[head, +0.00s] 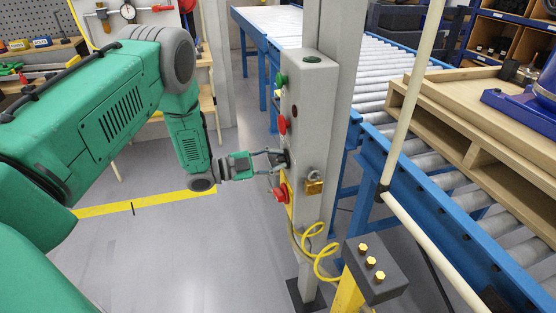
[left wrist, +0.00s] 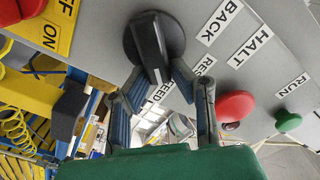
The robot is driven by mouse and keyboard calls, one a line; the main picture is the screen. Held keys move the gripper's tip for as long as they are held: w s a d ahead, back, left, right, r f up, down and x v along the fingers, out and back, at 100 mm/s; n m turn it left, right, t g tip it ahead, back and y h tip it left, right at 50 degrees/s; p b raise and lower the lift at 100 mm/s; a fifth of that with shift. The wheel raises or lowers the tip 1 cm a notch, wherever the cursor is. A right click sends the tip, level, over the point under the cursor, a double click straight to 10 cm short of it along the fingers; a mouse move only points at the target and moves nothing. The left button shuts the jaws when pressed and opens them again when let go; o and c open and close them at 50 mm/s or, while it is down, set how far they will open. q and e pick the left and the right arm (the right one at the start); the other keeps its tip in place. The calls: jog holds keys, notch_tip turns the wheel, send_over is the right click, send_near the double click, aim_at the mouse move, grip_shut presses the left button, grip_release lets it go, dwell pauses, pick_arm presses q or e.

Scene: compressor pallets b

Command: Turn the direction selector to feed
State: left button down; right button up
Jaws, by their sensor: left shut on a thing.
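The direction selector is a black knob with a raised bar (left wrist: 152,45) on a grey control box. In the head view the selector (head: 285,159) sits on the side of the box (head: 313,110), partly hidden by my fingers. My left gripper (head: 279,157) reaches it from the left. In the left wrist view its two fingers (left wrist: 158,76) are closed on either side of the bar. A white mark on the bar's lower end points toward the FEED label (left wrist: 159,92), which is partly covered by the fingers. The BACK label (left wrist: 220,20) is to the right. My right gripper is not visible.
A red button (head: 282,124) and a green button (head: 281,79) sit above the selector. A red stop knob (head: 280,195) and a brass padlock (head: 314,182) are below. A roller conveyor (head: 440,175) runs behind the post. Open floor lies to the left.

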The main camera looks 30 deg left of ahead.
pick_arm(q)
jog(key=c, duration=1.4)
grip_release()
jog(key=shift+s+f, duration=0.15)
jog(key=shift+a, duration=0.15)
jog(key=shift+a, duration=0.1)
jog(key=v, duration=1.2)
